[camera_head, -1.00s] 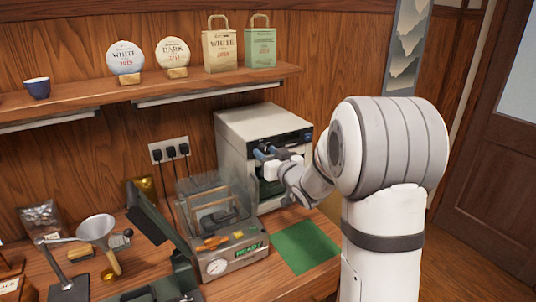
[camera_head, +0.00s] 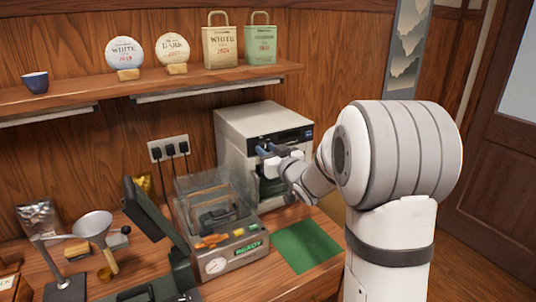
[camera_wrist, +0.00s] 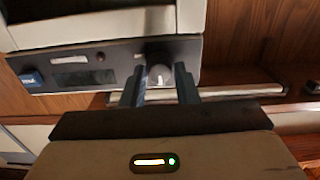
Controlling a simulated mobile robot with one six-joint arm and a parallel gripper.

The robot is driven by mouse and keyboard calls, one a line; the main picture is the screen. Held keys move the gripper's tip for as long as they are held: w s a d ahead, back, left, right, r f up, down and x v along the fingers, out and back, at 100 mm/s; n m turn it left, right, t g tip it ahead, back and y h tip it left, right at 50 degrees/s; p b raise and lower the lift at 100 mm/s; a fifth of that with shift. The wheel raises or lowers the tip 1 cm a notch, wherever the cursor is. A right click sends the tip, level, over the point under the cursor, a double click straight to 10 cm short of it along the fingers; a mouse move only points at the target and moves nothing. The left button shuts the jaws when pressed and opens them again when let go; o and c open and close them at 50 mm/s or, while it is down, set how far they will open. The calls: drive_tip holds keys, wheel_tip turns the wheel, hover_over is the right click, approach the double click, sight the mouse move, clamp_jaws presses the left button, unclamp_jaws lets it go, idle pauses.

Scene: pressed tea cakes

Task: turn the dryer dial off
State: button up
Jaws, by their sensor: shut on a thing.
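The dryer (camera_head: 236,145) is a pale box with a dark control panel across its upper front. It stands against the wall at the back of the counter. Its dial (camera_wrist: 159,72) shows in the wrist view as a round dark knob with a pale mark, at one end of the panel (camera_wrist: 75,72). My gripper (camera_head: 264,151) is at the panel. In the wrist view my gripper (camera_wrist: 157,80) has one finger on each side of the dial and is shut on it. The fingers and wrist hide the dial in the head view.
A machine with a clear cover and a READY display (camera_head: 248,248) stands left of the dryer. A green mat (camera_head: 303,246) lies in front of the dryer. A shelf (camera_head: 190,83) with tea cakes and bags runs above.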

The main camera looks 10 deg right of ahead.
drive_tip(key=o, duration=1)
drive_tip(key=shift+c, duration=0.2)
drive_tip(key=b+v, duration=0.1)
drive_tip(key=v, duration=0.6)
drive_tip(key=shift+s+b, duration=0.3)
drive_tip(key=shift+s, duration=0.05)
drive_tip(key=shift+d, duration=0.15)
drive_tip(key=s+a+f+m+g+h, duration=0.1)
drive_tip(key=s+f+g+h, duration=0.1)
drive_tip(key=s, duration=0.8)
drive_tip(key=s+a+f+m+g+h, duration=0.1)
drive_tip(key=s+f+g, duration=0.4)
drive_tip(key=s, duration=0.5)
drive_tip(key=s+a+f+m+g+h, duration=0.1)
drive_tip(key=s+f+g+h, duration=0.1)
drive_tip(key=s+g, duration=0.5)
drive_tip(key=s+f, duration=0.1)
drive_tip(key=s, duration=0.2)
drive_tip(key=shift+f+m+h, duration=0.15)
drive_tip(key=shift+m+h, duration=0.15)
drive_tip(key=shift+m, duration=0.1)
